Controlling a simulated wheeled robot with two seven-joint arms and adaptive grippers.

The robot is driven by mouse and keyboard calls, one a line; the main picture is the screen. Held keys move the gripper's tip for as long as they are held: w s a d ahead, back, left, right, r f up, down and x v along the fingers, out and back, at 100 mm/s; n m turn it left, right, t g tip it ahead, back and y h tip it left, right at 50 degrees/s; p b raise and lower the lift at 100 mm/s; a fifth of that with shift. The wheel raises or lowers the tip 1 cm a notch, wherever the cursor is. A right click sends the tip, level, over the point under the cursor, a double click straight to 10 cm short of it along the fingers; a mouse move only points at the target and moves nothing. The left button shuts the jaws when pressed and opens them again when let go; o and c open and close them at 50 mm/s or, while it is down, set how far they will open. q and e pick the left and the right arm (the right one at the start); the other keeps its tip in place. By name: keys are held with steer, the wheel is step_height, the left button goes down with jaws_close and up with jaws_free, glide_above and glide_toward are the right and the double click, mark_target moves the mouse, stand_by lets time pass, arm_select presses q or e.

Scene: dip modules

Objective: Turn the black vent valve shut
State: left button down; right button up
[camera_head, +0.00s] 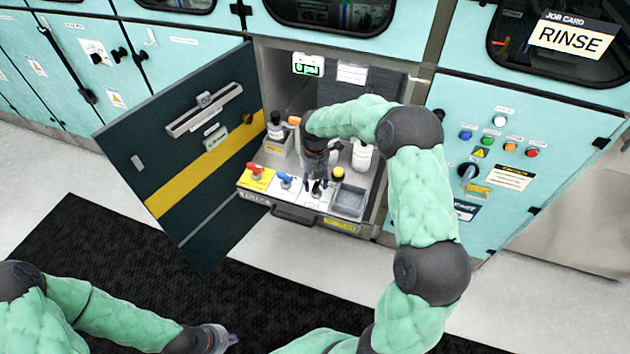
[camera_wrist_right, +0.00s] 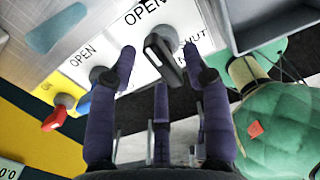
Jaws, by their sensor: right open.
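The black vent valve (camera_wrist_right: 165,60) has a short bar handle on a white plate with "OPEN" above it and a partly covered shut label to its right. In the head view the valve (camera_head: 317,188) is at the tray's front, mostly behind my right gripper. My right gripper (camera_wrist_right: 160,62) is open, pointing down at the panel, with purple fingers on either side of the handle; whether any finger touches it I cannot tell. It shows in the head view too (camera_head: 318,178). My left gripper (camera_head: 222,338) is low at the bottom left, away from the valve, its fingers unclear.
A red valve (camera_head: 256,170) and blue valve (camera_head: 286,181) stand left of the black one. A yellow-topped thing (camera_head: 338,172), a grey bin (camera_head: 349,201) and a white bottle (camera_head: 362,155) are to its right. The open dark door (camera_head: 190,160) flanks the bay's left.

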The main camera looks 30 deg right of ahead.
jaws_close()
